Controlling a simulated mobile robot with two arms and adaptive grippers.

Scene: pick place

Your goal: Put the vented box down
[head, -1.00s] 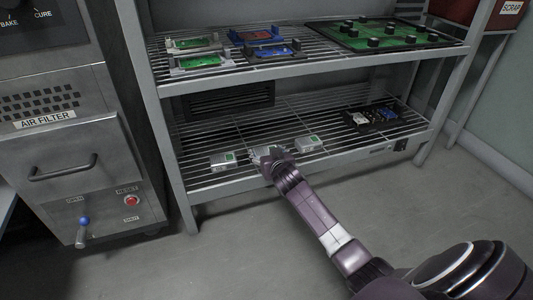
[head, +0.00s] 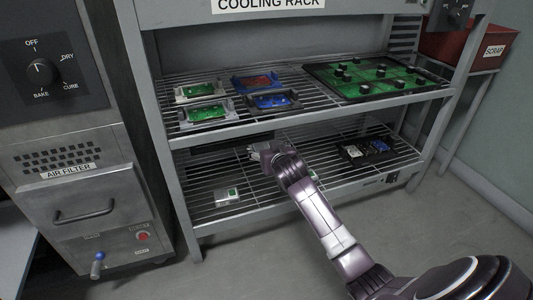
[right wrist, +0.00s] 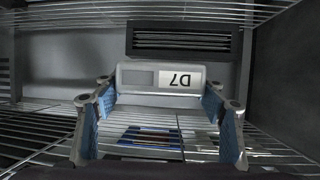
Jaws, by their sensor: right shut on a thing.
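My right gripper (head: 272,153) is shut on a small pale grey box, which I take to be the vented box (right wrist: 150,88). The box lies between the two blue-padded fingers in the right wrist view, and a label reading D7 shows upside down on its face. In the head view the gripper is between the two wire shelves of the cooling rack, and the box (head: 259,147) is partly hidden by it. It appears raised clear of the lower shelf (head: 265,203). Vents on the box are too small to make out. My left gripper is not in view.
A similar pale box (head: 227,196) stands on the lower shelf at left; another (head: 312,173) is partly hidden by my arm. A black tray (head: 367,150) with parts sits at right. The upper shelf (head: 290,119) holds several circuit boards close above.

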